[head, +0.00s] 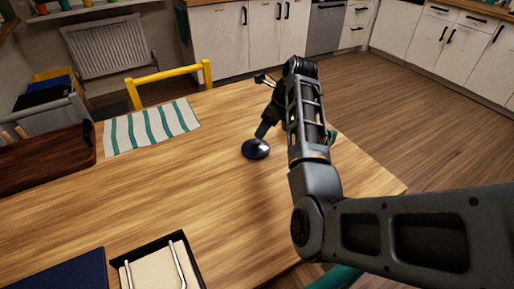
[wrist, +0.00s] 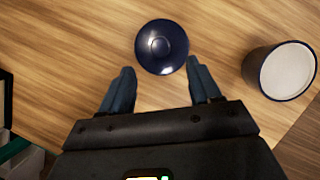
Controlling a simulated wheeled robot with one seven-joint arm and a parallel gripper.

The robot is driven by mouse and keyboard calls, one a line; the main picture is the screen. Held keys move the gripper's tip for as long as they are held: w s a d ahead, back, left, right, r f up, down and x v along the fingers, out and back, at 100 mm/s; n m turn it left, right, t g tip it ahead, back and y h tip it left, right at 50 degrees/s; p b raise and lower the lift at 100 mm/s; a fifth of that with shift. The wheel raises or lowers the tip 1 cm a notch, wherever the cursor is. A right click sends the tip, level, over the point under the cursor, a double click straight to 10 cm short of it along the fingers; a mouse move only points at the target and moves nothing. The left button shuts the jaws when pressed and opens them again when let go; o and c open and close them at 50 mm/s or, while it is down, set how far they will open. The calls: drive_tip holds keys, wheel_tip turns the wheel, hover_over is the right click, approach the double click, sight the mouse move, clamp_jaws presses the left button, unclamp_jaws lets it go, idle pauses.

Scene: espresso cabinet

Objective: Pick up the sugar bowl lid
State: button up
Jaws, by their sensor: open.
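The sugar bowl lid (head: 255,149) is a round, dark blue, glossy disc lying on the wooden table. In the wrist view the lid (wrist: 161,36) shows from above, with a small raised knob at its middle. My gripper (wrist: 160,68) is open and empty, its two fingers apart with the lid's near part between the tips. In the head view my gripper (head: 263,131) is close to the lid, pointing down; contact cannot be told. A dark blue bowl with a white inside (wrist: 284,72), likely the sugar bowl, is right of the lid in the wrist view.
On the table (head: 215,185) are a striped cloth (head: 150,128), a brown wooden tray (head: 45,160), a black box with a pale item (head: 158,266) and a dark blue item (head: 60,270). A yellow chair (head: 168,76) stands behind. The table left of the lid is clear.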

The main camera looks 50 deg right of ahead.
sight(256, 141)
drive_tip(key=x, duration=0.7)
drive_tip(key=shift+w+f, duration=0.1)
drive_tip(key=shift+f, duration=0.05)
drive_tip(key=shift+c, duration=0.3)
drive_tip(key=shift+a, duration=0.1)
drive_tip(key=c, duration=1.1)
